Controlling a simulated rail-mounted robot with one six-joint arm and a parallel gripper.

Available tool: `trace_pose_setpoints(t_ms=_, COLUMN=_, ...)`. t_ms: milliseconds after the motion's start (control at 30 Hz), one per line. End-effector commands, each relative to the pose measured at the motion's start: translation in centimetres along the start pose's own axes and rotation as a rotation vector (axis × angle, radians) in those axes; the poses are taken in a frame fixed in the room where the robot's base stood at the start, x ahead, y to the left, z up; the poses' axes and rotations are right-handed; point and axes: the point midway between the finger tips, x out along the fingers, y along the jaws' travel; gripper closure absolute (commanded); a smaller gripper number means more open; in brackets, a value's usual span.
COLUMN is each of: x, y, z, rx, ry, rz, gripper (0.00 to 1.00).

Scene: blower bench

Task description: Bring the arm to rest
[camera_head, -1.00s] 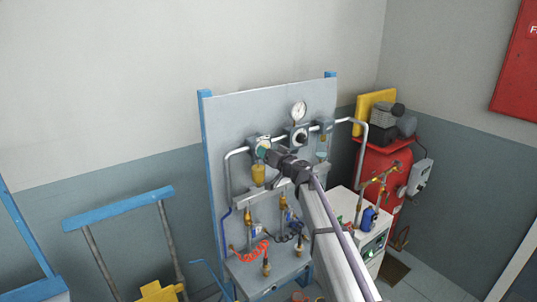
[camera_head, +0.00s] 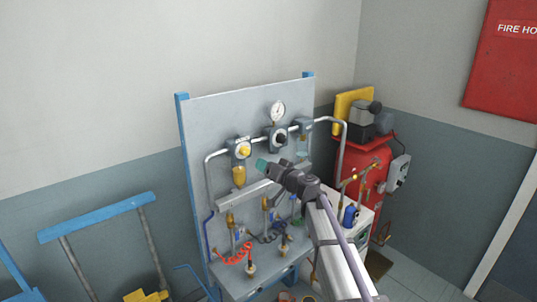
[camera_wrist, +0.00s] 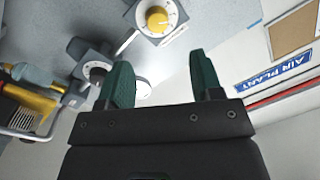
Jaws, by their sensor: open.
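My gripper (camera_head: 262,164) is in front of the grey panel (camera_head: 210,120), below the row of regulators in the head view. In the wrist view its two green fingers (camera_wrist: 158,82) stand apart with nothing between them. A yellow knob on a round dial (camera_wrist: 158,18) lies beyond the fingertips in the wrist view. In the head view this yellow knob (camera_head: 244,151) sits up and left of my gripper, clear of it. My arm reaches up to the panel from the lower right.
A pressure gauge (camera_head: 278,111) and pipes are on the panel. Hose fittings, one with a red coiled hose (camera_head: 233,257), hang below. A red tank (camera_head: 352,170) and a white cabinet (camera_head: 366,218) stand right. A blue-handled trolley (camera_head: 97,218) stands left. Open air lies in front of the panel.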

Motion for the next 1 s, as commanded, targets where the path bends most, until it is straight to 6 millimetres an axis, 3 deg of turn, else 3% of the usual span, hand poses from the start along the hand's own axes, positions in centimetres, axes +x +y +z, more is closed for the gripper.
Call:
trace_pose_setpoints(t_ms=67, x=-0.6, y=-1.1, z=2.1, rx=0.059, ry=-0.112, rz=-0.037, gripper=0.4)
trace_pose_setpoints(t_ms=167, x=-4.7, y=-2.5, z=8.4, rx=0.111, ry=-0.391, rz=-0.019, gripper=0.4)
trace_pose_setpoints(t_ms=267, x=-11.2, y=-1.6, z=15.6, rx=0.155, ry=-0.682, rz=0.117, gripper=0.4)
trace_pose_setpoints(t_ms=367, x=-18.9, y=0.2, z=21.8, rx=0.193, ry=-0.932, rz=0.341, gripper=0.4)
trace_pose_setpoints(t_ms=400, x=-22.3, y=1.1, z=23.9, rx=0.205, ry=-1.016, rz=0.45, gripper=0.4)
trace_pose_setpoints(t_ms=500, x=-30.6, y=3.0, z=28.1, rx=0.221, ry=-1.173, rz=0.727, gripper=0.4)
trace_pose_setpoints(t_ms=600, x=-37.0, y=4.4, z=30.8, rx=0.194, ry=-1.255, rz=0.928, gripper=0.4)
trace_pose_setpoints(t_ms=700, x=-39.2, y=5.4, z=32.6, rx=0.18, ry=-1.259, rz=0.977, gripper=0.4)
trace_pose_setpoints(t_ms=1000, x=-39.0, y=5.6, z=31.9, rx=0.184, ry=-1.255, rz=0.977, gripper=0.4)
